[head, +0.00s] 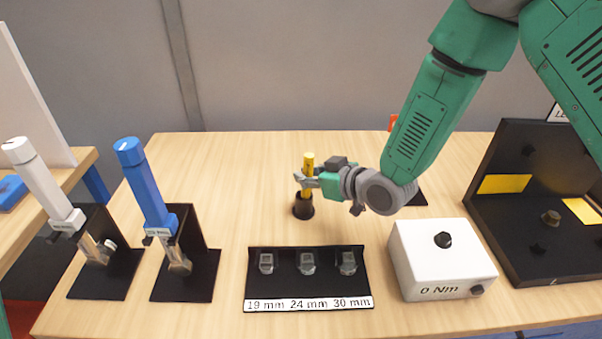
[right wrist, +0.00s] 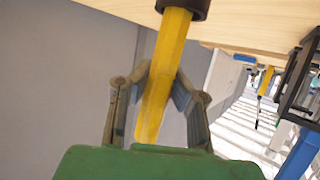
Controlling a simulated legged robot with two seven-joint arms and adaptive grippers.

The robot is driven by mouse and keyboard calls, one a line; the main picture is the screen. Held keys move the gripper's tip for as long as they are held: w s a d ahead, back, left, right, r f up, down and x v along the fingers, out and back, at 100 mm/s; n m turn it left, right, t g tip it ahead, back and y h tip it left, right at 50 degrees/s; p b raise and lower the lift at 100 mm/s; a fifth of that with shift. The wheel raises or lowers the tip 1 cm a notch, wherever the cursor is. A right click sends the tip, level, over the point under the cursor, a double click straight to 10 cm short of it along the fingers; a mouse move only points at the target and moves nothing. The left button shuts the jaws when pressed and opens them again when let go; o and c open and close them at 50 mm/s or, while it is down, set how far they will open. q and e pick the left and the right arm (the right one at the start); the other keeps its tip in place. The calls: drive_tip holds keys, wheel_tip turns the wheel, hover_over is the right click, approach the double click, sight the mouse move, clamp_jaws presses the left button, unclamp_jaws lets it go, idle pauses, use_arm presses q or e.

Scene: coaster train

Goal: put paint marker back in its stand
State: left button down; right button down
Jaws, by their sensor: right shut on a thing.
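The paint marker (head: 309,158) is yellow and stands about upright near the middle of the table. My right gripper (head: 307,181) comes in from the right and is shut on it. In the right wrist view the marker (right wrist: 165,75) runs between the two fingers of the gripper (right wrist: 160,82). The stand (head: 303,207) is a small black cup on the table directly under the marker. In the right wrist view the marker's end meets the stand (right wrist: 185,8) and seems to enter it; how deep is hidden. My left gripper is not in view.
A black socket holder (head: 307,284) labelled 19, 24 and 30 mm stands in front. A white 0 Nm box (head: 441,262) is at right, beside a black angled fixture (head: 490,230). White (head: 42,185) and blue (head: 143,185) tools stand in holders at left. Table around the stand is clear.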

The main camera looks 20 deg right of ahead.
drive_tip(key=shift+s+d+f, duration=0.1)
drive_tip(key=shift+d+f, duration=0.15)
drive_tip(key=shift+d, duration=0.3)
drive_tip(key=shift+d+f, duration=0.25)
drive_tip(key=shift+d, duration=0.25)
drive_tip(key=shift+s+a+f+b, duration=0.1)
drive_tip(key=shift+a+f+b, duration=0.15)
drive_tip(key=shift+b, duration=0.2)
drive_tip(key=shift+a+f, duration=0.15)
drive_tip(key=shift+f, duration=0.2)
drive_tip(key=shift+d+f+b, duration=0.2)
drive_tip(key=shift+d+b, duration=0.1)
drive_tip(key=shift+a, duration=0.1)
drive_tip(key=shift+a+n+h+p, duration=0.5)
drive_tip(key=shift+n+h+p, duration=0.1)
drive_tip(key=shift+h, duration=0.1)
drive_tip(key=shift+w+r, duration=0.15)
drive_tip(key=shift+w, duration=0.05)
